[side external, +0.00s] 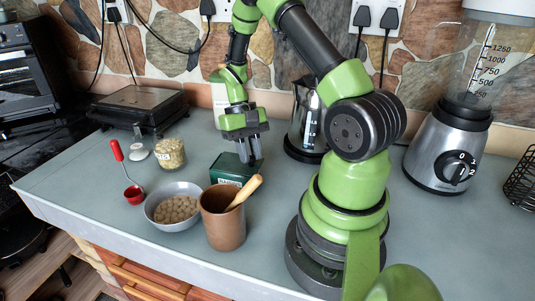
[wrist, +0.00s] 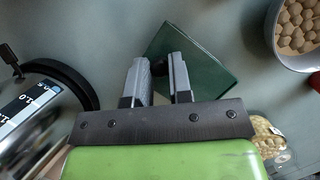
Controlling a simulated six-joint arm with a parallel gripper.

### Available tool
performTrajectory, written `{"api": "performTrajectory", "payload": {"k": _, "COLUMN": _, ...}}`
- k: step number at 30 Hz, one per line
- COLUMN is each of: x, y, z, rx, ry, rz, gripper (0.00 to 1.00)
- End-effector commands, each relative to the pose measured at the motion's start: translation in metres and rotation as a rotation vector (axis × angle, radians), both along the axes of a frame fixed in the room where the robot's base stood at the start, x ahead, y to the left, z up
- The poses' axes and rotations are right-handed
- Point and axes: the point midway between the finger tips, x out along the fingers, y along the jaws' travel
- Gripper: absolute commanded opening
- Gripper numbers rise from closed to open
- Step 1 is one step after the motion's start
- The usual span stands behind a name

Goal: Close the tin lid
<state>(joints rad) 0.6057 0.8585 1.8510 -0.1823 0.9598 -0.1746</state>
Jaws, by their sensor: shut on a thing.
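A dark green tin (side external: 230,170) stands on the grey worktop, partly hidden behind a brown pot. A pale label shows low on its front. In the wrist view the green tin lid (wrist: 208,62) shows as a flat, dark green square. My gripper (side external: 249,162) is at the tin's right rear, pointing down. In the wrist view my gripper (wrist: 160,66) has a small dark rounded piece between its fingertips at the lid's edge, and is shut on it. This piece looks like part of the lid. I cannot tell how far the lid stands open.
The brown pot (side external: 223,229) with a wooden pestle (side external: 244,192) stands close in front of the tin. A grey bowl of round pieces (side external: 173,206), a red scoop (side external: 133,194) and a glass jar (side external: 170,154) are left. A kettle (side external: 305,120) stands behind right.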

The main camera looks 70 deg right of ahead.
Motion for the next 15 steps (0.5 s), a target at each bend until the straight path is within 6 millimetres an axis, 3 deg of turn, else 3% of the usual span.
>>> {"api": "performTrajectory", "payload": {"k": 4, "x": 0.0131, "y": 0.0007, "z": -0.0007, "rx": -0.001, "ry": -0.002, "rz": 0.004, "gripper": 0.00}}
{"api": "performTrajectory", "payload": {"k": 13, "x": 0.0141, "y": 0.0010, "z": -0.0005, "rx": 0.000, "ry": -0.001, "rz": 0.002, "gripper": 0.00}}
{"api": "performTrajectory", "payload": {"k": 14, "x": 0.0141, "y": 0.0010, "z": -0.0005, "rx": 0.000, "ry": -0.001, "rz": 0.002, "gripper": 0.27}}
{"api": "performTrajectory", "payload": {"k": 15, "x": 0.0140, "y": 0.0009, "z": -0.0004, "rx": -0.001, "ry": -0.002, "rz": 0.002, "gripper": 0.36}}
